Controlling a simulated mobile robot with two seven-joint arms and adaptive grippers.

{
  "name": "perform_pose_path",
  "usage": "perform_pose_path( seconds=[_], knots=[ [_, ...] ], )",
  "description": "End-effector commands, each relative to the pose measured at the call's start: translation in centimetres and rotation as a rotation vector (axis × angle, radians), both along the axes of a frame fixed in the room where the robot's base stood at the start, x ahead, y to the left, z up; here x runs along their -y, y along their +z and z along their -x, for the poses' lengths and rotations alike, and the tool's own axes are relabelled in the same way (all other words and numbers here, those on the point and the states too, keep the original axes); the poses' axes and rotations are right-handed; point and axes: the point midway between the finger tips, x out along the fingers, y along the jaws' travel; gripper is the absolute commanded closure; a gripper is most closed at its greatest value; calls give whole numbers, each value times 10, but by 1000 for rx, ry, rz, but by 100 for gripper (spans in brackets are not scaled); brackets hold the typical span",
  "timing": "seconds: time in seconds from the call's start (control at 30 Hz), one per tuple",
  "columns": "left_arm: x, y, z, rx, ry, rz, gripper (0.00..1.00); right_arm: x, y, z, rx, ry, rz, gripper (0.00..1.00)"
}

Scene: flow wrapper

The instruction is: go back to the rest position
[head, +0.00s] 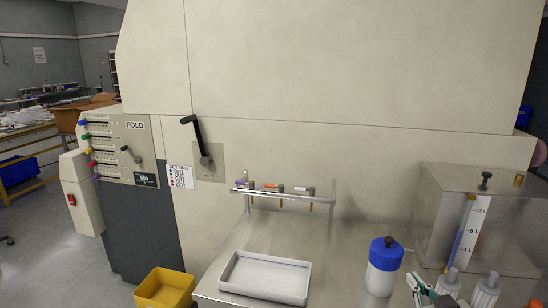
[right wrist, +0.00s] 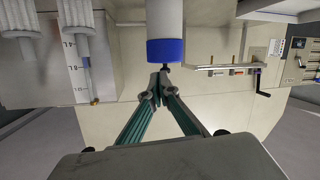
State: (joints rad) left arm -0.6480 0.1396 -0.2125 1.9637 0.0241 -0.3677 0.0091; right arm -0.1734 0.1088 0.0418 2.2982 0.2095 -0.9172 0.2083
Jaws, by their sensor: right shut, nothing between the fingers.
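My right gripper (head: 418,284) shows at the lower right of the head view, just right of the white bottle with the blue cap (head: 382,268). In the right wrist view, my right gripper's fingertips (right wrist: 158,82) meet with nothing between them. The bottle's blue cap (right wrist: 166,50) is close beyond the tips in that view; I cannot tell whether they touch. My left gripper is not in view.
A white tray (head: 232,284) lies on the steel bench. A rail (head: 285,194) with several hanging tools is behind it. A yellow bin (head: 165,283) stands left. The machine wall (head: 330,80) closes the back.

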Motion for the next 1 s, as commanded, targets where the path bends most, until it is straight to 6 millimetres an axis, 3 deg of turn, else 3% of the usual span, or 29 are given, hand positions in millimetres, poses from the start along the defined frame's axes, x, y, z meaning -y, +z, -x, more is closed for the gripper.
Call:
perform_pose_path(
  seconds=[0.03, 0.1, 0.23, 0.4, 0.7, 0.77, 1.0],
  knots=[
    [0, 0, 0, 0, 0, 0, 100, -2, -30, 23, -99, 1, 79, 100],
    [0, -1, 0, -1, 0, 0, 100, 0, -63, 51, -220, 3, 185, 100],
    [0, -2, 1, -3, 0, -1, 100, 5, -102, 95, -388, 13, 331, 100],
    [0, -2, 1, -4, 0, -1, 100, 12, -130, 141, -543, 26, 464, 100],
    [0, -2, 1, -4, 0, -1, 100, 26, -157, 210, -760, 56, 645, 100],
    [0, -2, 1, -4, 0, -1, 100, 29, -161, 224, -801, 63, 678, 100],
    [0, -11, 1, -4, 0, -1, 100, -1, -200, 207, -726, 123, 586, 100]
  ],
)
